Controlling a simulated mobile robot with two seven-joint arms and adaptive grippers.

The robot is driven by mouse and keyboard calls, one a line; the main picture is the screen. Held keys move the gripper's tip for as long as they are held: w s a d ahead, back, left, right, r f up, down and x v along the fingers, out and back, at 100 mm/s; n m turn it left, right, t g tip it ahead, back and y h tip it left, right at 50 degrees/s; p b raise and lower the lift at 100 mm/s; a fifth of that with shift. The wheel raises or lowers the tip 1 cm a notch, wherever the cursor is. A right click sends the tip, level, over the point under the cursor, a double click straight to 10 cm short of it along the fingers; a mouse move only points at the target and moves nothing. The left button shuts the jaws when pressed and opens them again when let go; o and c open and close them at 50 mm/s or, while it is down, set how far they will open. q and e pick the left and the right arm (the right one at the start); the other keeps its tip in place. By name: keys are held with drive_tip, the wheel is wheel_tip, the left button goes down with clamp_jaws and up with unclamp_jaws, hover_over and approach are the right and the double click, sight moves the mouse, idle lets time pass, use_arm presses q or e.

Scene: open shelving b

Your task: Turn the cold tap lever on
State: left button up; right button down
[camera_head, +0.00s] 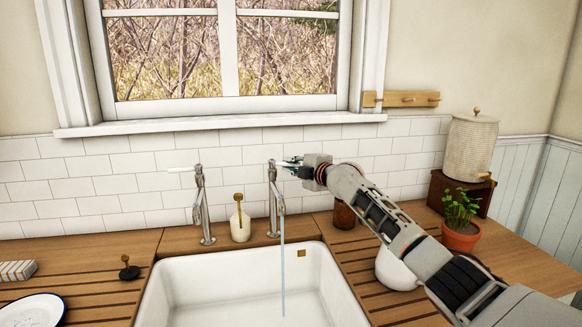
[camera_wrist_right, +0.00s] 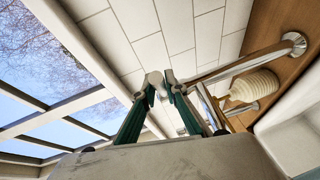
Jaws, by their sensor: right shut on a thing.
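Two metal taps stand behind the sink. The right-hand tap (camera_head: 276,203) has a thin stream of water (camera_head: 282,265) falling from its spout into the sink. My right gripper (camera_head: 290,162) is at the top of this tap, coming from the right, with its fingers closed on the lever. In the right wrist view the fingertips (camera_wrist_right: 162,84) meet around a small pale lever end (camera_wrist_right: 153,77), with the tap body (camera_wrist_right: 255,65) behind. The left-hand tap (camera_head: 204,212) has a pale lever (camera_head: 183,169) pointing left and no water shows. Hot or cold marks are not readable. My left gripper is out of view.
The white sink (camera_head: 160,293) is empty apart from the water. A soap bottle (camera_head: 240,222) stands between the taps. A brown jar (camera_head: 344,213), a white round vessel (camera_head: 397,272) and a potted plant (camera_head: 461,233) sit right, below or beside my arm. The window sill (camera_head: 220,124) is above.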

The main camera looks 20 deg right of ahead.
drive_tip(key=shift+f, duration=0.2)
drive_tip(key=c, duration=2)
unclamp_jaws()
drive_tip(key=shift+r, duration=0.15)
drive_tip(key=shift+s, duration=0.2)
drive_tip(key=v, duration=1.1)
drive_tip(key=shift+s+d+r, duration=0.1)
drive_tip(key=shift+s+d, duration=0.1)
drive_tip(key=shift+s, duration=0.15)
